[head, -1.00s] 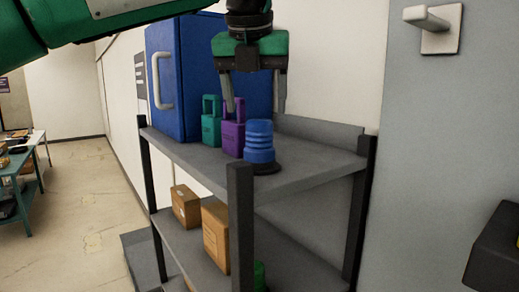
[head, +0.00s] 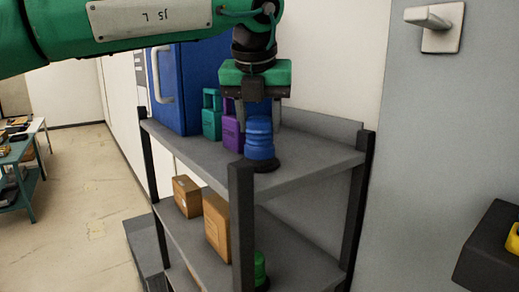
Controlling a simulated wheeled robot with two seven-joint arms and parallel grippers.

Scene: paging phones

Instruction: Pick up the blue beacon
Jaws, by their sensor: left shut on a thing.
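The blue beacon (head: 260,145), with a ribbed body and a dark round base, stands upright at the front of the grey shelf's top board. My left gripper (head: 259,124) points down over it from above. Its fingers are shut on the beacon's upper part, one on each side. The beacon's base appears to be still on the board. My right gripper is not in view.
A purple phone-like thing (head: 233,133) stands close left of the beacon, with a teal one (head: 212,120) beyond it. A blue cabinet (head: 200,75) stands behind. The shelf's top board (head: 310,152) is clear to the right. Boxes (head: 217,222) and a green beacon (head: 260,268) are below.

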